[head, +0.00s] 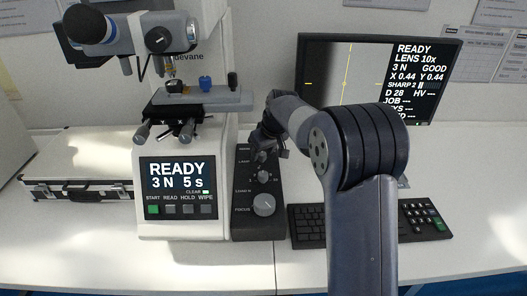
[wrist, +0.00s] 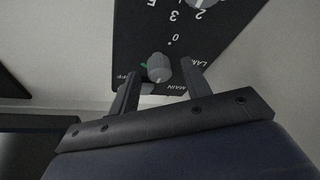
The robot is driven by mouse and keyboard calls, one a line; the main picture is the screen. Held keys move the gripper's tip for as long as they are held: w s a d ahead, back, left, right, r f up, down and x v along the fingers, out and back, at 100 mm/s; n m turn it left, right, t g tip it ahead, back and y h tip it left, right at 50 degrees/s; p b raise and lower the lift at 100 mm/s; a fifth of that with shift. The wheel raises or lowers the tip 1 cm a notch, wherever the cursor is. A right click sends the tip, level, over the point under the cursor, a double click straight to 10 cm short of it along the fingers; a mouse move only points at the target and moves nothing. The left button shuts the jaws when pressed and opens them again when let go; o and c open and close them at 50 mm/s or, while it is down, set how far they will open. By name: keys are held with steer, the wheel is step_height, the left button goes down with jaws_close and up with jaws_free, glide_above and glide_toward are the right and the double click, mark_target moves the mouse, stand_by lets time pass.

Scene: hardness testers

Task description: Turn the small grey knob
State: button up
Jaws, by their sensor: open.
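A small grey knob (wrist: 158,68) sits on the dark control panel beside the MAIN and OFF lettering, with a green mark next to it. In the wrist view my gripper (wrist: 160,74) is open, with one finger on each side of this knob. I cannot tell whether either finger touches it. In the head view my gripper (head: 270,143) is at the top of the control panel (head: 246,228) and hides this knob.
Further knobs lie lower on the panel, including a large FOCUS knob (head: 264,205). The hardness tester (head: 185,222) stands directly left, its stage (head: 205,98) near my gripper. A monitor (head: 350,65) and keyboard (head: 308,225) are at the right, a case (head: 80,190) at far left.

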steer(key=shift+c, duration=0.5)
steer(key=c, duration=0.9)
steer(key=shift+n, duration=0.3)
